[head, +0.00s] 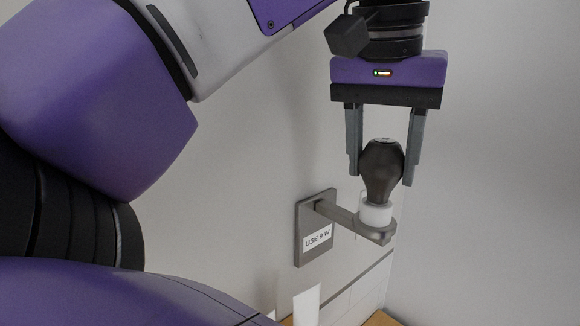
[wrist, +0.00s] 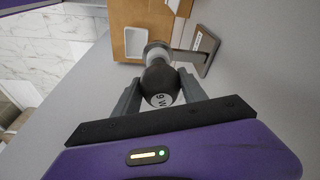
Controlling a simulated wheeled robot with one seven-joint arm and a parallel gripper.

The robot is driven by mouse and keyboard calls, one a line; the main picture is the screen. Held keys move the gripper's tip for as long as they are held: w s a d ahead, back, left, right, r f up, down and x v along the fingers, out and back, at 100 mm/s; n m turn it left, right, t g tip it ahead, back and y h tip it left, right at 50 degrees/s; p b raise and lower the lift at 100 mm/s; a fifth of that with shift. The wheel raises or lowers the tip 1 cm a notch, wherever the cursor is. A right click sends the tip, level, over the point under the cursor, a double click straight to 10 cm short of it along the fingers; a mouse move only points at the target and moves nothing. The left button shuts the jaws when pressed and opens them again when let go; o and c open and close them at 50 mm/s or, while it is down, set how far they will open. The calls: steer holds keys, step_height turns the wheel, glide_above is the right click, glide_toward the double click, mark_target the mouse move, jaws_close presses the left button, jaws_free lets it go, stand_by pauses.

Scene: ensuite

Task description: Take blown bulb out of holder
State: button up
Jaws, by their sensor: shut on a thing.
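The blown bulb (head: 382,168) is dark grey and stands upright in a white socket (head: 376,214) at the end of the wall holder's metal arm (head: 350,219). My gripper (head: 382,172) comes from above and is shut on the bulb, one finger on each side. In the wrist view the bulb (wrist: 160,85) sits between the fingers and shows a white label with "9 W" on its top. The holder's wall plate (wrist: 206,46) also shows there. The bulb's base is hidden inside the socket.
The holder's plate (head: 316,228) on the wall carries a "USE 9 W" label. Below is a wooden surface (head: 382,319) with a white upright item (head: 306,305). In the wrist view a white tray (wrist: 135,42) lies on the wooden top. The wall is close behind.

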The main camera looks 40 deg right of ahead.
steer(key=n, duration=0.4)
steer(key=shift+f+t, duration=0.1)
steer(key=shift+t, duration=0.3)
steer(key=shift+n+y, duration=0.4)
steer(key=shift+n, duration=0.6)
steer(key=shift+s+n+t, duration=0.1)
steer(key=shift+n+t, duration=0.2)
steer(key=shift+n, duration=0.7)
steer(key=shift+f+n+y, duration=0.1)
steer(key=shift+n+y, duration=0.3)
steer(key=shift+n, duration=0.5)
jaws_close()
steer(key=shift+n+y+b, duration=0.3)
steer(key=shift+n+b, duration=0.1)
steer(key=shift+n, duration=0.8)
